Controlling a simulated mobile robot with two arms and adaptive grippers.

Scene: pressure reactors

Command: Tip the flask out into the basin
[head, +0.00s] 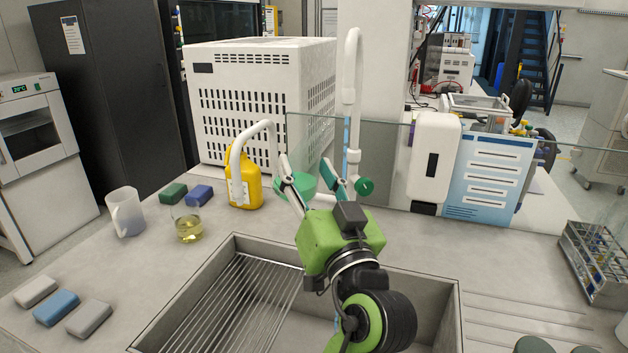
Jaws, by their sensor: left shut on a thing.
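My left gripper (311,176) is shut on a clear glass flask with green liquid (304,184). It holds the flask above the back edge of the basin, near the tap. The gripper's fingers partly hide the flask, and its clear outline is hard to make out against the glass screen, so I cannot tell its exact tilt. The grey basin (232,246) is sunk into the counter below, with a metal rod rack (240,300) in its left part. My left arm hides much of the basin's right part. My right gripper is not in view.
A white tap (353,80) stands behind the basin, by a glass screen. A metal rack (597,265) is far right.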

